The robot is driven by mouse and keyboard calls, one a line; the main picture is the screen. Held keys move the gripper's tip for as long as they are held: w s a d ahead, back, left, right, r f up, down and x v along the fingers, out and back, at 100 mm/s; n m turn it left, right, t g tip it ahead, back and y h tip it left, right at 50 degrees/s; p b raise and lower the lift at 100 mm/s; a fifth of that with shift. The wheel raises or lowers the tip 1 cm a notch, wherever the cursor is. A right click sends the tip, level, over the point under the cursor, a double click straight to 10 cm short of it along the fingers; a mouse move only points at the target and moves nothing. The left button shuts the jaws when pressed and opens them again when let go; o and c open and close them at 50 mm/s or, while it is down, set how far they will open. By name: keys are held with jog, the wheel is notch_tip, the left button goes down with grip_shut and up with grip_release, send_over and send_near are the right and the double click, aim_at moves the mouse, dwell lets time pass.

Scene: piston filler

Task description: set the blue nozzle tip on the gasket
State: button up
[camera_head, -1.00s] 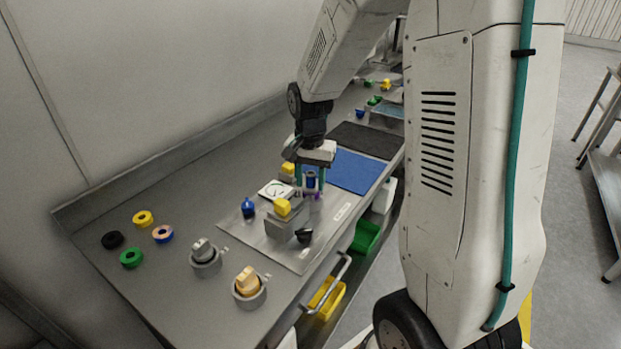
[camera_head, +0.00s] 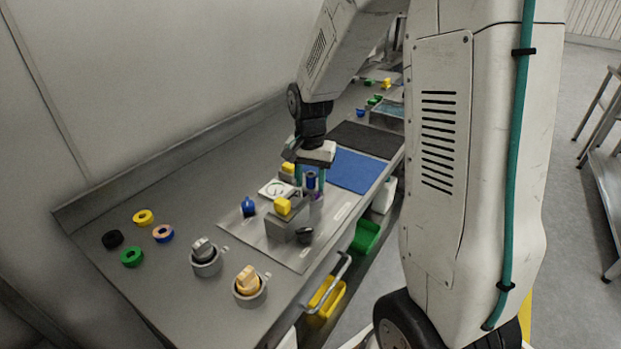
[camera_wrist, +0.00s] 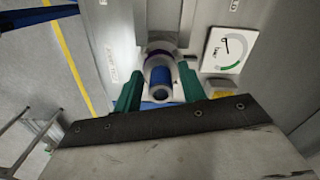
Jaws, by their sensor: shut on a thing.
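In the head view my gripper (camera_head: 311,183) holds the dark blue piece (camera_head: 311,179) above the far part of the metal plate. A purple ring, apparently the gasket (camera_wrist: 160,45), shows just beyond the held piece in the wrist view, around a pale fitting. Whether the tip touches it I cannot tell. In the head view only a bit of purple (camera_head: 317,197) shows below the fingers.
A white gauge card (camera_wrist: 229,50) lies beside the fitting. Several coloured rings lie at the left.

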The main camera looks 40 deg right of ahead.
dwell(0.3)
jog(key=o, duration=1.5)
jog(key=shift+r, duration=0.1)
jog(key=shift+r, duration=4.65)
jog(key=shift+s+n, duration=0.2)
jog(key=shift+n, duration=0.1)
jog(key=s+a+r+n, duration=0.2)
jog(key=s+a+n, duration=0.1)
jog(key=s, duration=0.5)
jog(key=s+a+r+n+t, duration=0.1)
jog(key=s+a+r+n, duration=0.1)
jog(key=s, duration=0.6)
jog(key=s+a+r+n, duration=0.2)
jog(key=s+a+n, duration=0.2)
jog(key=s, duration=0.4)
jog(key=shift+a+r+n, duration=0.2)
jog(key=shift+a+n, duration=0.2)
jog(key=shift+a, duration=0.15)
